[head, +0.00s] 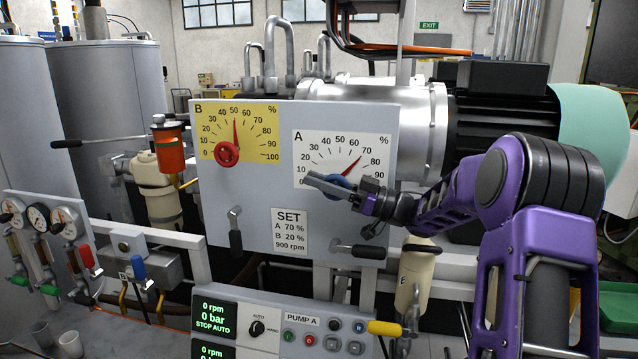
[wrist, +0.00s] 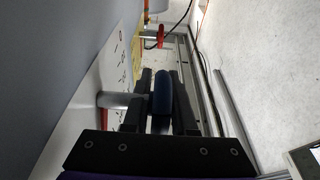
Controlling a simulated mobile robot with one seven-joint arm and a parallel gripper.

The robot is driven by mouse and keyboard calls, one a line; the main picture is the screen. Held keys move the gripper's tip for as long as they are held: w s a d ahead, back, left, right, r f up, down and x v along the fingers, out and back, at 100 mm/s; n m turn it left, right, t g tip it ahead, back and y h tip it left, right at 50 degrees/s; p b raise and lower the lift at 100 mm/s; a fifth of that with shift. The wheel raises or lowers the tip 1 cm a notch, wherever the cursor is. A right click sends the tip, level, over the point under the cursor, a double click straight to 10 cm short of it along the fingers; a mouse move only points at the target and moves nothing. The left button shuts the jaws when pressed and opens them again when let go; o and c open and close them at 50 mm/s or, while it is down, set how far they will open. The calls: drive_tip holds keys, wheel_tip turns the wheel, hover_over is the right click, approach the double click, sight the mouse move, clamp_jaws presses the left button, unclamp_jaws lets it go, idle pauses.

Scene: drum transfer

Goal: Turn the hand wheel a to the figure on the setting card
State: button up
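Hand wheel a is the blue wheel (head: 343,181) at the foot of the white dial A (head: 312,143), mostly hidden by my gripper. In the wrist view the blue wheel (wrist: 162,92) shows edge-on on its grey shaft. My gripper (head: 335,186) has one finger on each side of its rim, also in the wrist view (wrist: 162,100), with no clear gap visible. Dial A's red pointer (head: 353,164) points at about 70. The setting card (head: 290,232) below the dials reads SET, A 70 %, B 20 %, 900 rpm.
The yellow dial B (head: 262,122) has a red wheel (head: 228,153) and its pointer near 50. Two black-handled levers (head: 236,240) (head: 368,251) hang below the dials. A pump control panel (head: 285,325) stands lower in front. A motor (head: 500,110) is behind my arm.

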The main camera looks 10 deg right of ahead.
drive_tip(key=o, duration=0.4)
drive_tip(key=shift+o, duration=0.2)
wheel_tip(320, 180, up, 10)
drive_tip(key=shift+p, duration=0.3)
